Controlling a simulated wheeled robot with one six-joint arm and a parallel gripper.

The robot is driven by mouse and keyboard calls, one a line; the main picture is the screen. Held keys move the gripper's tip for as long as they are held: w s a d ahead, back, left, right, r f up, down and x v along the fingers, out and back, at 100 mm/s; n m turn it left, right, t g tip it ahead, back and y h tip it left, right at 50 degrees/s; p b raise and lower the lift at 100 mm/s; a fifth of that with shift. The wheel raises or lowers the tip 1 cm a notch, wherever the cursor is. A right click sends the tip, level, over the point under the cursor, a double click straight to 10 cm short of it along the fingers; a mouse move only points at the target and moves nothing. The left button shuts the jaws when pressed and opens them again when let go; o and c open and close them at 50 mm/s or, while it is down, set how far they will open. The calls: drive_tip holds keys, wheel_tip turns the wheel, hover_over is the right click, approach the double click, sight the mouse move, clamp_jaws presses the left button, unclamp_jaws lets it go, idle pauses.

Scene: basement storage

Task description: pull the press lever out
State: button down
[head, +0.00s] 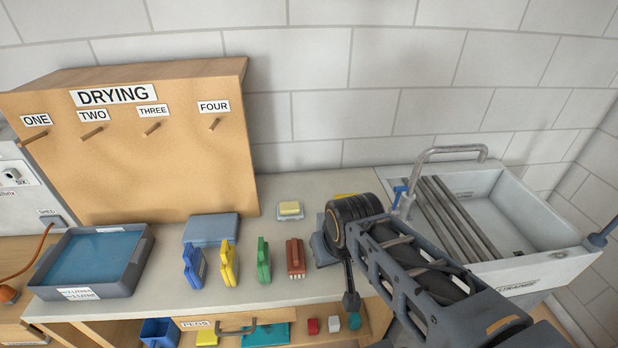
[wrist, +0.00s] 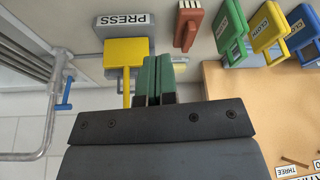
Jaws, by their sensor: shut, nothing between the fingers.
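The press is a grey block with a PRESS label (head: 320,248). It is mostly hidden by my arm in the head view, and its grey body (wrist: 110,28) shows upside down at the top of the wrist view. A yellow square plate with a narrow yellow stem (wrist: 123,50) lies by it; I take this as the lever, with a yellow edge (head: 345,196) behind my wrist in the head view. My gripper (wrist: 158,58) has green fingers, shut and empty, beside the yellow plate in the wrist picture; I cannot tell whether they touch. The head view hides it.
A soap dish (head: 290,215) stands behind the row of blue, yellow, green and red-brown items (head: 295,258). A sink (head: 550,228) with a curved tap (head: 445,152) is at right. A blue-filled tray (head: 50,285) and the DRYING board (head: 130,150) are at left.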

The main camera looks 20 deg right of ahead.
drive_tip(key=shift+w+a, duration=0.1)
drive_tip(key=shift+w, duration=0.05)
drive_tip(key=w+d+r+n+g+p, duration=0.35)
drive_tip(key=w+r+n, duration=0.25)
drive_tip(key=w+r, duration=0.4)
drive_tip(key=w+d+r+n+g+p, duration=0.2)
drive_tip(key=w+d+n, duration=0.2)
drive_tip(key=w+n, duration=0.1)
drive_tip(key=w+d+r+n+g+p, duration=0.1)
drive_tip(key=w+d+n, duration=0.3)
drive_tip(key=w, duration=0.4)
drive_tip(key=shift+r+n+g+y+p, duration=0.4)
drive_tip(key=shift+g+p, duration=0.15)
drive_tip(key=shift+p, duration=0.3)
drive_tip(key=s+a+f+p, duration=0.1)
drive_tip(key=s+f, duration=0.6)
drive_tip(key=f, duration=0.3)
drive_tip(key=shift+a, duration=0.25)
